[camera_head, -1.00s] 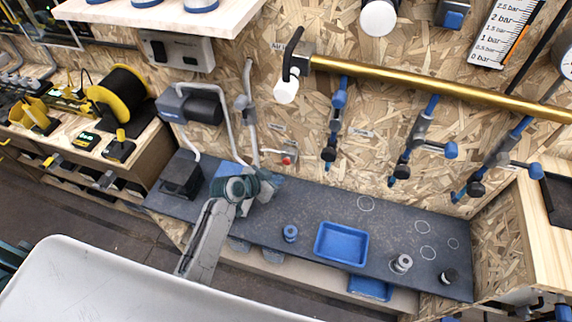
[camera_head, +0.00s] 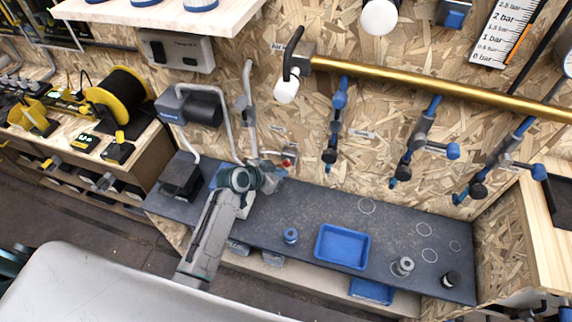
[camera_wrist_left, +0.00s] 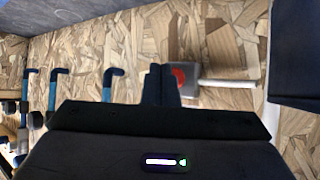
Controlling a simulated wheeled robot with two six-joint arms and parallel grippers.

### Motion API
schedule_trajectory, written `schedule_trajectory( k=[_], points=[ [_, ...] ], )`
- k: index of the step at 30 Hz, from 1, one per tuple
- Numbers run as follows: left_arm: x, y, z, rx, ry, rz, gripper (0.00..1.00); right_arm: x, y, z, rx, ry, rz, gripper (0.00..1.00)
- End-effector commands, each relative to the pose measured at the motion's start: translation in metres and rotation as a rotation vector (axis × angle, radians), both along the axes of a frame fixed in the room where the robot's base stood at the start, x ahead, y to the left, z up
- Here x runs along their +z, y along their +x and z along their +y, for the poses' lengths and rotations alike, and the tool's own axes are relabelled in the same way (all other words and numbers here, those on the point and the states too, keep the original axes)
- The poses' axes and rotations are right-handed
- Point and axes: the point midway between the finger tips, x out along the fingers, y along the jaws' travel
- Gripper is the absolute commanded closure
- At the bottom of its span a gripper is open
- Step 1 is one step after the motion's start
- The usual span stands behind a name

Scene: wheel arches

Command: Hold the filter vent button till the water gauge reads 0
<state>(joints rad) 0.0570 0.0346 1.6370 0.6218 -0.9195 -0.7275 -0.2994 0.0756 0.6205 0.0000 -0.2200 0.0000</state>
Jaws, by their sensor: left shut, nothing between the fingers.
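The red vent button (camera_head: 287,162) sits on a small grey box on the wooden wall, above the dark bench. In the left wrist view the red button (camera_wrist_left: 181,78) shows just right of my fingertips, partly covered by them. My left gripper (camera_head: 278,171) is shut and empty, close below the button; I cannot tell whether it touches. Its shut fingers also show in the left wrist view (camera_wrist_left: 161,74). A white scale marked in bar (camera_head: 497,32), with an orange stripe, hangs at the top right; its reading is unclear. My right gripper is not in view.
A brass pipe (camera_head: 430,84) crosses the wall, with blue-handled valves (camera_head: 333,125) below. A blue tray (camera_head: 342,247), a blue cap (camera_head: 290,236) and a metal fitting (camera_head: 402,266) are on the bench. A grey pipe (camera_head: 249,110) runs down left of the button.

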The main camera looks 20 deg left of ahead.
Motion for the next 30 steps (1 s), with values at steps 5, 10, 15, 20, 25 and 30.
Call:
schedule_trajectory(
  k=[5,10,15,20,25,30],
  points=[
    [-0.0001,-0.0001,-0.0001,0.0,0.0,0.0,1.0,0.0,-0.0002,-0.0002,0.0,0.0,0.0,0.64],
    [0.0,-0.0002,0.0,0.0,0.0,0.0,1.0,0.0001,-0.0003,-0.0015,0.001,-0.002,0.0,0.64],
    [-0.0001,-0.0001,-0.0001,0.0,0.0,0.0,1.0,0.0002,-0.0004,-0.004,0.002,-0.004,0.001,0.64],
    [0.0,-0.0001,0.0001,0.0,0.0,0.0,1.0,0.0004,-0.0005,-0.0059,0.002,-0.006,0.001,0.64],
    [0.0,-0.0001,0.0001,0.0,0.0,0.0,1.0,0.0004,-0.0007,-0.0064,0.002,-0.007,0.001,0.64],
    [0.0,-0.0001,0.0001,0.0,0.0,0.0,1.0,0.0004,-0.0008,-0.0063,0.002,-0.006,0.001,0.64]
  ],
)
